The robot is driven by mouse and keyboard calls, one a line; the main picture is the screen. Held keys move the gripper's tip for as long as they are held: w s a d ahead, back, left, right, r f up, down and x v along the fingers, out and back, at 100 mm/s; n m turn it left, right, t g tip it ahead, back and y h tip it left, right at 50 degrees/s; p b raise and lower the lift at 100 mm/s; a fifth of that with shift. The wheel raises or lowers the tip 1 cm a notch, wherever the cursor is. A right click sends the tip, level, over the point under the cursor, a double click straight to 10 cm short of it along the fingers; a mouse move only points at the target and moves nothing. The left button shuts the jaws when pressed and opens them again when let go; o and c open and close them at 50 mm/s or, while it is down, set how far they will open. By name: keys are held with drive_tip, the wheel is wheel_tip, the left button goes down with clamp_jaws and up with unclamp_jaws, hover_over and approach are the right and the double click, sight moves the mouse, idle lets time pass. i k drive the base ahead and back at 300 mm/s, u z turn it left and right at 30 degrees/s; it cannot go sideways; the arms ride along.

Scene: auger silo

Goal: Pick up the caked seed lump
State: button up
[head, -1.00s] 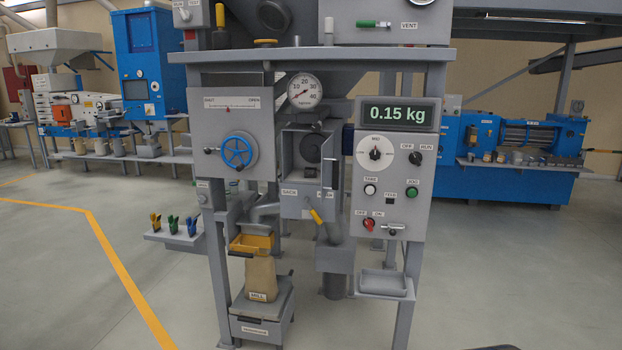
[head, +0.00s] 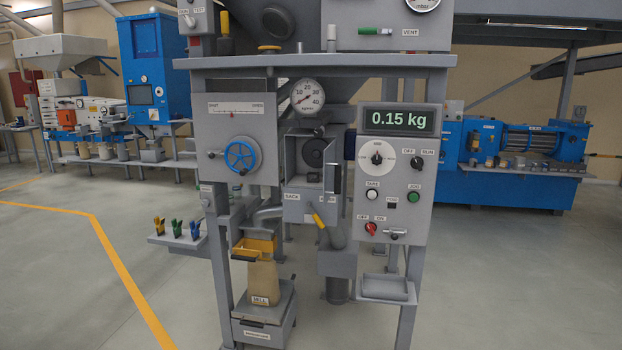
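I cannot make out a caked seed lump in the head view. An open-fronted grey box (head: 293,207) with its small door (head: 331,180) swung open stands mid-frame. A dark round shape (head: 313,152) shows inside it; I cannot tell whether it is a part of the machine or seed. A tan sack (head: 262,283) labelled MILL stands upright on a grey scale (head: 263,322) under a yellow-framed spout (head: 254,246). My gripper is not in view.
A control panel (head: 394,210) reads 0.15 kg, with a small grey tray (head: 386,288) below. A blue handwheel (head: 240,157) is on the left panel. Grey legs (head: 407,310) flank the stand. Several coloured tools (head: 176,229) stand on a left shelf. The front floor is clear.

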sight(312, 177)
drive_tip(key=u, duration=0.35)
drive_tip(key=i, duration=0.6)
drive_tip(key=u, duration=0.95)
drive_tip(key=i, duration=2.45)
drive_tip(key=z, duration=1.15)
drive_tip(key=i, duration=0.8)
drive_tip(key=z, duration=1)
